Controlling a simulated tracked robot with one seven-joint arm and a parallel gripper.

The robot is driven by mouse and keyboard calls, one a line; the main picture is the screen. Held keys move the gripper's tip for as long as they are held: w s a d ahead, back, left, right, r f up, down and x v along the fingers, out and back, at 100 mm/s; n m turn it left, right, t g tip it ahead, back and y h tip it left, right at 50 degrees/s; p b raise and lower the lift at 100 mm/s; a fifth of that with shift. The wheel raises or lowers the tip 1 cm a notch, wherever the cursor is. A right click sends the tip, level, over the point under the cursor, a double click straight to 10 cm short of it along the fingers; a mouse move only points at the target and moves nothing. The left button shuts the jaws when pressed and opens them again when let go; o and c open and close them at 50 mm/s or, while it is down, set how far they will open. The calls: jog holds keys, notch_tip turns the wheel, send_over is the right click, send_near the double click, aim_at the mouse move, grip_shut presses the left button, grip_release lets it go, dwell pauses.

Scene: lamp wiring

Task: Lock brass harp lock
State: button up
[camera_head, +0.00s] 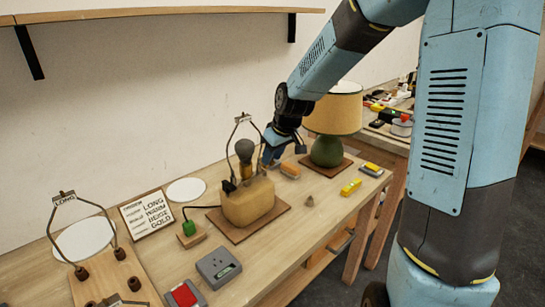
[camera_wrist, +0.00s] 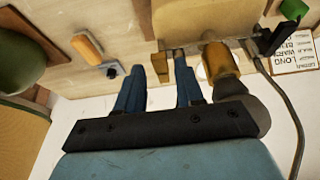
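The lamp's tan base (camera_head: 248,203) stands on a brown board, with a grey bulb (camera_head: 245,151) upright above it. A thin wire harp (camera_head: 242,117) loops around the bulb. My gripper (camera_head: 272,155) is at the right, far side of the lamp, close to the bulb and socket. In the wrist view my gripper (camera_wrist: 157,72) has its two blue fingers apart, beside the brass socket (camera_wrist: 220,60) and bulb (camera_wrist: 232,88). A small metal fitting (camera_wrist: 176,53) shows near the right fingertip; I cannot tell if it is the harp lock or touched.
A green lamp (camera_head: 327,151) with a yellow shade (camera_head: 337,112) stands close on the right. An orange-handled item (camera_head: 290,170), yellow blocks (camera_head: 350,187), a printed card (camera_head: 147,214), a grey meter (camera_head: 218,267) and a second harp (camera_head: 107,213) on a wooden rack lie around.

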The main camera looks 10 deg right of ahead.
jog(key=shift+o, duration=0.5)
jog(key=v, duration=1.3)
jog(key=shift+r, duration=0.3)
jog(key=shift+s, duration=0.1)
jog(key=s+d+r+m+t+h, duration=0.1)
jog(key=s+d+m, duration=0.2)
jog(key=s, duration=0.9)
jog(key=s+d+r+m+h, duration=0.1)
jog(key=s+d+r+m, duration=0.1)
jog(key=s+d+m, duration=0.2)
jog(key=s+d, duration=0.3)
jog(key=s, duration=0.5)
jog(key=shift+s+d+r+t+h, duration=0.3)
jog(key=shift+s+t+h, duration=0.05)
jog(key=shift+t+h, duration=0.05)
